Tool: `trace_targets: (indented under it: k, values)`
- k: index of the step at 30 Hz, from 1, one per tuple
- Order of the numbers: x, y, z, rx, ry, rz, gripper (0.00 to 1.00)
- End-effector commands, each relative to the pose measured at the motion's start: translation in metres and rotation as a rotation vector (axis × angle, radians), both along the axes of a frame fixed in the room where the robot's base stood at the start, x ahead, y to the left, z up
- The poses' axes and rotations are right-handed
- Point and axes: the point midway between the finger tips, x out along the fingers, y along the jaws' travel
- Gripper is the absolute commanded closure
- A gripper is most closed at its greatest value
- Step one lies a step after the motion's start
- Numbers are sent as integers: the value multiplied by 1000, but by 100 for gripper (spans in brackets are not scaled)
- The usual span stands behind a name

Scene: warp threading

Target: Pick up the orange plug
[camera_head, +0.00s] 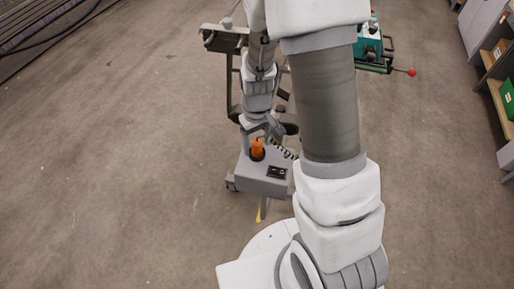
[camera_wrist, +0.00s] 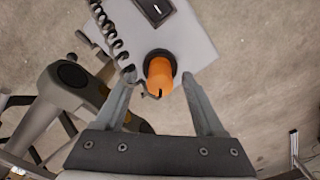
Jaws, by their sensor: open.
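The orange plug (camera_head: 257,148) stands upright in a dark round socket on top of a small grey box (camera_head: 262,181) in the head view. In the wrist view the orange plug (camera_wrist: 160,76) shows between the fingertips, with its dark ring (camera_wrist: 161,55) around the far side. My gripper (camera_wrist: 157,78) is open, with one finger on each side of the plug. A gap shows on both sides of it. In the head view my gripper (camera_head: 262,130) is just above the plug, and its fingers are partly hidden by my arm.
A black coiled cable (camera_wrist: 112,35) runs beside the plug. A black switch (camera_wrist: 154,10) sits on the box top. A green machine with a red knob (camera_head: 411,72) stands behind, and shelves (camera_head: 497,85) stand at the right. The floor (camera_head: 120,160) at left is clear.

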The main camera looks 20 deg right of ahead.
Motion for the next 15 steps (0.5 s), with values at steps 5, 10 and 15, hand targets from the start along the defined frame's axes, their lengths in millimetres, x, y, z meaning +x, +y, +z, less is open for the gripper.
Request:
trace_targets:
  k: [5, 10, 15]
  values:
    - [0, 0, 0, 0, 0, 0, 36]
    - [0, 0, 1, 0, 0, 0, 67]
    - [0, 0, 1, 0, 0, 0, 97]
